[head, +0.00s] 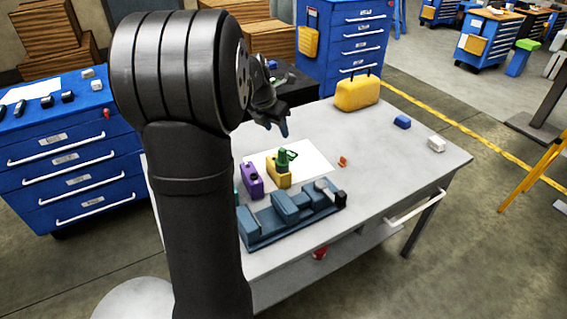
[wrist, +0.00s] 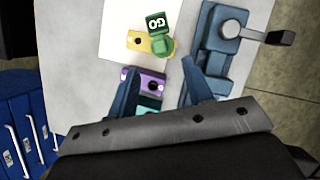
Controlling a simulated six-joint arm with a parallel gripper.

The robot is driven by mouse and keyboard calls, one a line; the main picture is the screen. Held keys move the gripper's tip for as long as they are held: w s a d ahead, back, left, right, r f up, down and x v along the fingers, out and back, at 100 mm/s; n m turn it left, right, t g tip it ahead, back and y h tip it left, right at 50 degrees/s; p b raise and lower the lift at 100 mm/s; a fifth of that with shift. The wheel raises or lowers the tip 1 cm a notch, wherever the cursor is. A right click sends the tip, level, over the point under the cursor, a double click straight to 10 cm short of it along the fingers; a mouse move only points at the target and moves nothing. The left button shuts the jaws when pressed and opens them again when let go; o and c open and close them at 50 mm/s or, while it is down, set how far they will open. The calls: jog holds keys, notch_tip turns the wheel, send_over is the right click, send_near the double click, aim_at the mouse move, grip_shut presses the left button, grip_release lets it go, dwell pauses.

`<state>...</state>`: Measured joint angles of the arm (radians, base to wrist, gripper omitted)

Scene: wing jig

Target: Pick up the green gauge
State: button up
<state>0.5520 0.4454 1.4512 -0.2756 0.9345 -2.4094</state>
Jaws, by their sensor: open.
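The green gauge (head: 285,160), marked "GO", is at the yellow block (head: 279,180) on a white sheet on the table. In the wrist view the green gauge (wrist: 158,24) lies over the right part of the yellow block (wrist: 135,40), ahead of the fingertips. My gripper (head: 279,130) is above the table, behind the gauge in the head view. It is open and empty. In the wrist view its two dark blue fingers (wrist: 158,70) stand apart, with the purple block (wrist: 153,84) and a teal block (wrist: 150,104) below, between them.
A blue-grey clamp fixture (head: 285,215) stands at the table's near side. The purple block (head: 251,181) is left of the yellow block. A small orange piece (head: 343,161), yellow case (head: 358,93), blue piece (head: 402,122) and white piece (head: 437,144) lie farther right, with bare tabletop around them.

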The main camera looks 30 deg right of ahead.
aim_at(282, 149)
jog(key=x, duration=1.3)
jog(key=shift+a+f, duration=0.25)
jog(key=shift+a, duration=0.1)
jog(key=c, duration=1)
jog(key=shift+r, duration=0.1)
grip_shut()
jog(key=shift+r, duration=0.15)
